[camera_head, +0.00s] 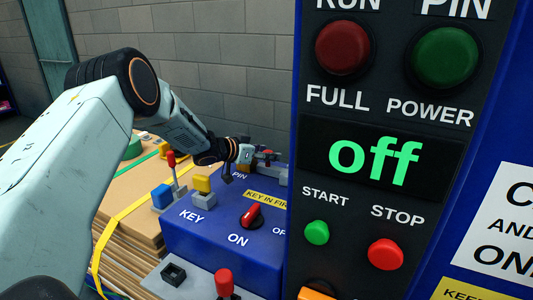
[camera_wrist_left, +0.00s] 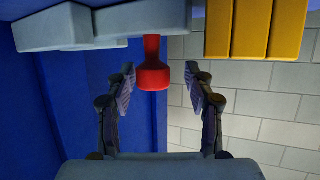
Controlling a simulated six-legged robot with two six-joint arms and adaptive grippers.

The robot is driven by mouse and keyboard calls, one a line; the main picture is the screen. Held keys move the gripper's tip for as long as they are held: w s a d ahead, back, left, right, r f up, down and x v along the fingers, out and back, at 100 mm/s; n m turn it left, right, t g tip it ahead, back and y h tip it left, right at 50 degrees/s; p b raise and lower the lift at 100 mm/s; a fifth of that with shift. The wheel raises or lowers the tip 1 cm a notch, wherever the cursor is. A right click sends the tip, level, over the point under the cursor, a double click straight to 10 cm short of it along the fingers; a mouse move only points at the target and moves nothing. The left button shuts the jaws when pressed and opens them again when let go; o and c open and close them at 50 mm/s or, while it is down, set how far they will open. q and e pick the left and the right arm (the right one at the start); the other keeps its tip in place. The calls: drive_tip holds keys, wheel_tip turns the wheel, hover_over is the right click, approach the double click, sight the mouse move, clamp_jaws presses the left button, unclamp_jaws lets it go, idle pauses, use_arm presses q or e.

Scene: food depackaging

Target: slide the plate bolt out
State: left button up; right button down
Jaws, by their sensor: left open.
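My left gripper (camera_head: 250,155) reaches in from the left above the back of the blue control box (camera_head: 195,245), beside the tall panel. In the left wrist view, my left gripper (camera_wrist_left: 160,78) is open, with one finger on each side of a red knob (camera_wrist_left: 153,75). The knob hangs from a grey block (camera_wrist_left: 60,27) and looks like the bolt's handle; no finger visibly touches it. In the head view, a small red part (camera_head: 268,153) shows just past the gripper, partly hidden. The rest of the bolt is hard to make out.
The tall dark panel (camera_head: 330,270) with a green "off" display (camera_head: 375,160) stands close on the right. A red-tipped lever (camera_head: 172,165), a yellow block (camera_head: 203,184) and a red key switch (camera_head: 250,216) stand near the arm.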

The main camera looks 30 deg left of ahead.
use_arm(q)
drive_tip(key=shift+d+r, duration=0.15)
drive_tip(key=shift+d, duration=0.05)
wheel_tip(320, 180, up, 10)
drive_tip(key=shift+s+f, duration=0.1)
drive_tip(key=shift+f, duration=0.15)
drive_tip(key=shift+r, duration=0.15)
drive_tip(key=shift+a, duration=0.1)
idle(0.3)
